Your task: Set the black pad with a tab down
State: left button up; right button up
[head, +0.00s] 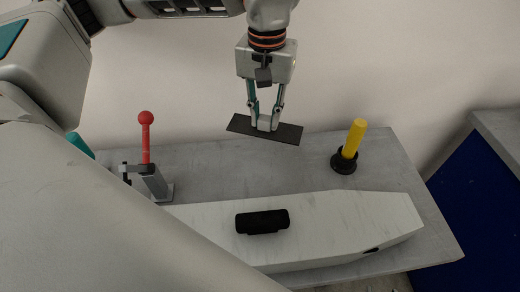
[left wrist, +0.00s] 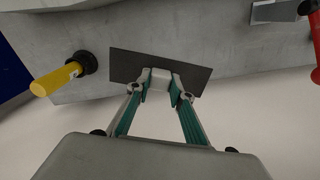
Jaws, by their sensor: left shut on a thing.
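The black pad (head: 286,133) is a thin, flat, dark rectangle with a light tab on its upper side. My left gripper (head: 265,122) is shut on the tab, and the pad hangs level, apparently above the back edge of the grey table (head: 220,157). In the left wrist view the pad (left wrist: 195,77) spreads out to both sides of the left gripper's fingertips (left wrist: 160,88). Its exact height over the table is hard to tell. My right gripper is not in view.
A pale tapered board (head: 350,212) lies along the table's front with a black cylindrical thing (head: 262,222) on it. A yellow-handled tool with a black base (head: 348,147) stands at right. A red-knobbed lever clamp (head: 147,160) stands at left. A blue-sided unit (head: 480,200) is far right.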

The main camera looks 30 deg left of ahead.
pick_arm(q)
notch_tip(320, 180, down, 14)
jog(key=shift+b, duration=0.4)
jog(key=shift+f, duration=0.1)
jog(key=o, duration=0.7)
jog(key=shift+f, duration=0.1)
jog(key=o, duration=0.4)
notch_tip(320, 180, up, 12)
jog(key=shift+r+p, duration=0.2)
jog(key=shift+p, duration=0.2)
